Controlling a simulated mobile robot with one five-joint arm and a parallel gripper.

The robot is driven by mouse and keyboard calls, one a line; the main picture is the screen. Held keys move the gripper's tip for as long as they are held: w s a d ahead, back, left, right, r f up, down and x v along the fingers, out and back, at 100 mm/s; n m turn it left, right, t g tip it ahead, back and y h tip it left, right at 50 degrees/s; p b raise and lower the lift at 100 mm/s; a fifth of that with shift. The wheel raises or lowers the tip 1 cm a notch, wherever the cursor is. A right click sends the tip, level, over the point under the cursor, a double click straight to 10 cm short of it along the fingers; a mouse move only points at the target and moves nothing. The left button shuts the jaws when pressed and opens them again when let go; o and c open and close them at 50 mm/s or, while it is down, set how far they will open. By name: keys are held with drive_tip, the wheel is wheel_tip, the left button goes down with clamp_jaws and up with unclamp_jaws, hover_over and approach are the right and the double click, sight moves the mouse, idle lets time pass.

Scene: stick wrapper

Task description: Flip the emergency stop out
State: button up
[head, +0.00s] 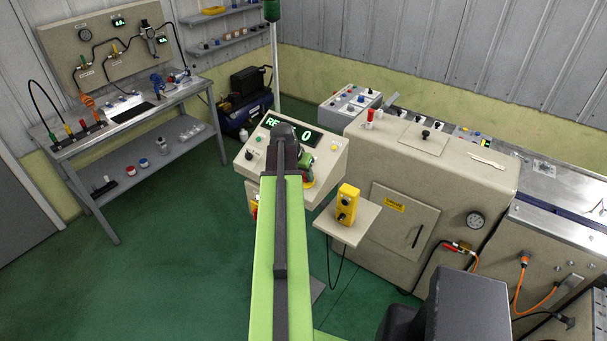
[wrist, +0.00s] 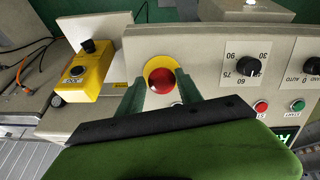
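The emergency stop is a round red button (wrist: 161,81) on a yellow ring, set in the pale console panel (wrist: 205,50) in the wrist view. In the head view only a sliver of its yellow and red (head: 308,183) shows beside my gripper, on the right part of the console (head: 330,160). My gripper (wrist: 161,88) has its two green fingers apart, one on each side of the button, with nothing between the tips but the button's area. I cannot tell whether the fingers touch it. In the head view my gripper (head: 306,168) is at the console face.
A yellow box with a black knob (head: 347,203) stands on a small shelf (head: 348,224) right of the console. A dial (wrist: 248,67) and small red (wrist: 260,107) and green buttons sit beside the emergency stop. A beige machine (head: 430,165) stands right; green floor is clear left.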

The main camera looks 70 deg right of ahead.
drive_tip(key=shift+o, duration=1.4)
drive_tip(key=p+v, duration=1.1)
drive_tip(key=v, duration=0.1)
